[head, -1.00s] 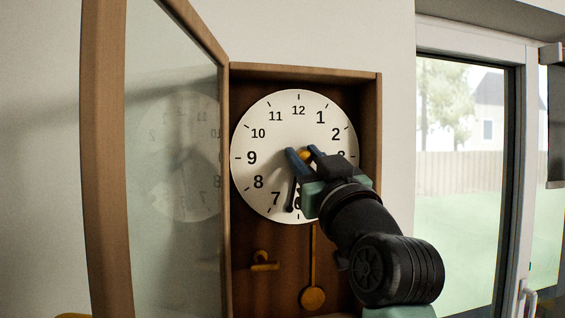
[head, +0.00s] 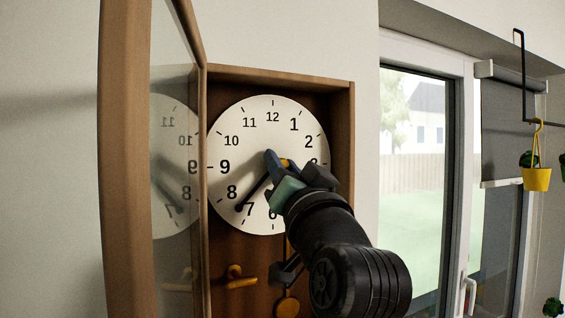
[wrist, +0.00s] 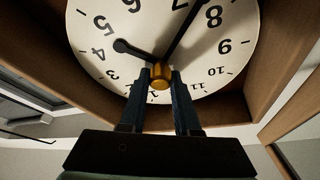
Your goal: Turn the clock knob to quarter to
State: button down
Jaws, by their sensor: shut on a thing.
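The white clock face (head: 232,125) sits inside an open wooden case. The brass clock knob (wrist: 160,83) is at the centre of the face, and it shows in part in the head view (head: 286,163). My gripper (head: 283,161) is shut on the knob, with one blue finger on each side. In the upside-down wrist view the fingers of my gripper (wrist: 160,76) touch the knob's sides. The long black hand (head: 251,193) points between 7 and 8. The short hand (wrist: 131,51) points between 4 and 5; my gripper hides it in the head view.
The glass clock door (head: 176,120) stands open on the left. A brass key-like piece (head: 235,277) and a pendulum (head: 287,306) are below the face. A window (head: 420,150) and a hanging yellow pot (head: 537,179) are at the right.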

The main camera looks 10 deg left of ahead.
jog(key=shift+r, duration=0.1)
dwell(0.3)
jog(key=c, duration=0.6)
grip_release()
jog(key=shift+b+v, duration=4)
jog(key=shift+v, duration=2.55)
jog(key=shift+a, duration=0.1)
